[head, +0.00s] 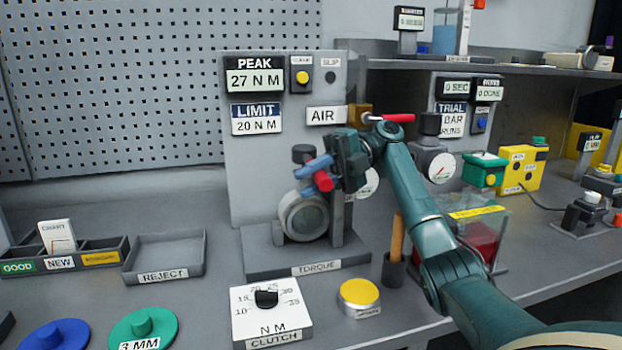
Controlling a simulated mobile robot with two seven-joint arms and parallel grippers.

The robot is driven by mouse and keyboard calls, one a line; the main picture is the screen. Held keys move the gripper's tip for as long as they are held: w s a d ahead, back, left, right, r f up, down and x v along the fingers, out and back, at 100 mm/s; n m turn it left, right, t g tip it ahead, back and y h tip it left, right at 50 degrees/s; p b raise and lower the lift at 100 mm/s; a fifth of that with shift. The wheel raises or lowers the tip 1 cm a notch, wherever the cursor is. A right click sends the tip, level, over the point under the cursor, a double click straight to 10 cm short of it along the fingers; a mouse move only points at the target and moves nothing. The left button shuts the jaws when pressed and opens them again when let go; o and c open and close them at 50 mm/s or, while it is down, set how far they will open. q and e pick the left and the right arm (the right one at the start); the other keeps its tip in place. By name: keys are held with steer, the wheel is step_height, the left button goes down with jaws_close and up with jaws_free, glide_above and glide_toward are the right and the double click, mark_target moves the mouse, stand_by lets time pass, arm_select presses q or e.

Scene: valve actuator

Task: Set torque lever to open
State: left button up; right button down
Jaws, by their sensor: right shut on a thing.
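The torque stand, labelled TORQUE (316,268), stands on the bench in the middle of the head view. It carries a round grey housing (303,217). My right gripper (314,177) is in front of the stand, above the housing, with its blue fingers shut around a red handle (323,182), which appears to be the torque lever. The fingers and wrist hide most of the lever and its joint to the stand. No open mark on it can be read. My left gripper is not in view.
Behind are PEAK (254,75) and LIMIT displays and an AIR sign (326,115) beside a red-handled valve (393,118). A clutch dial (271,312) and yellow button (359,295) sit in front. My right arm crosses the right side near a gauge (434,163). Trays stand left.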

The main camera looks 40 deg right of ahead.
steer(key=c, duration=1.2)
jaws_free()
steer(key=shift+c, duration=0.2)
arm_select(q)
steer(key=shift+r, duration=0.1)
arm_select(e)
steer(key=shift+d, duration=0.1)
steer(key=shift+d+r, duration=0.15)
steer(key=shift+d, duration=0.05)
arm_select(q)
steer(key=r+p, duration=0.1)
steer(key=p, duration=0.3)
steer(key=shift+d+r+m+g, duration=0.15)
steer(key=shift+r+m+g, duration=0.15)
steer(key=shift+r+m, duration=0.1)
arm_select(e)
steer(key=v, duration=0.7)
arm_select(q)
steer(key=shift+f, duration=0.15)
